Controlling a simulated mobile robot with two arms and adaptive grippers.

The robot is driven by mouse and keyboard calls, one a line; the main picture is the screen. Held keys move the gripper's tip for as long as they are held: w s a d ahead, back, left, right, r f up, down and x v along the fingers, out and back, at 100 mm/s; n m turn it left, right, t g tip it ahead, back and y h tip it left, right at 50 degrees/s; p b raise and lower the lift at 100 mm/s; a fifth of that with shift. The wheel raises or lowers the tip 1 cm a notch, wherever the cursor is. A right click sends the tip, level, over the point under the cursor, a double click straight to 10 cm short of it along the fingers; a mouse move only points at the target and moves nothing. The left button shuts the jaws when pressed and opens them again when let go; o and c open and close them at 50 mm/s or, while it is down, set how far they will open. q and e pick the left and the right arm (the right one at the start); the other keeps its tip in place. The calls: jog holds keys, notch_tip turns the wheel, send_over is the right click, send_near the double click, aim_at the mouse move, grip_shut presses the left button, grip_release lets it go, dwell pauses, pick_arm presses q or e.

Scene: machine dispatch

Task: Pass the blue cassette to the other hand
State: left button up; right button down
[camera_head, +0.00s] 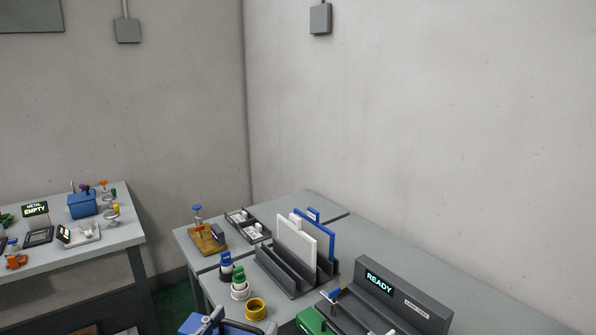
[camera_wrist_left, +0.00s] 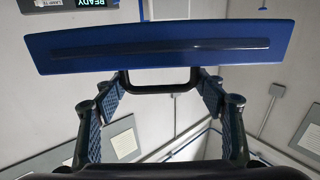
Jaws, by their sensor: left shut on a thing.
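My left gripper (camera_wrist_left: 162,84) is shut on the dark handle of a blue cassette (camera_wrist_left: 160,42). In the left wrist view the cassette is a wide blue plate with a darker strip along it, lying across beyond the fingertips. In the head view, only a small part of my left gripper (camera_head: 212,321) shows at the bottom edge, with most of it cut off. My right gripper is in neither view.
A dark slotted rack (camera_head: 284,279) holds a white panel (camera_head: 296,241) and a blue panel (camera_head: 329,240). A dark machine with a READY display (camera_head: 379,283) stands to its right. Knobs and a yellow ring (camera_head: 256,309) stand left of the rack. Another table (camera_head: 75,263) with several devices is at the left.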

pick_arm(q)
jog(key=s+a+f+n+y, duration=0.3)
jog(key=a+f+y, duration=0.2)
jog(key=a, duration=0.4)
jog(key=shift+s+a+f+n+t+y, duration=0.15)
jog(key=shift+a+f+n+t+y, duration=0.15)
jog(key=shift+f+t, duration=0.1)
jog(key=shift+d+r, duration=0.1)
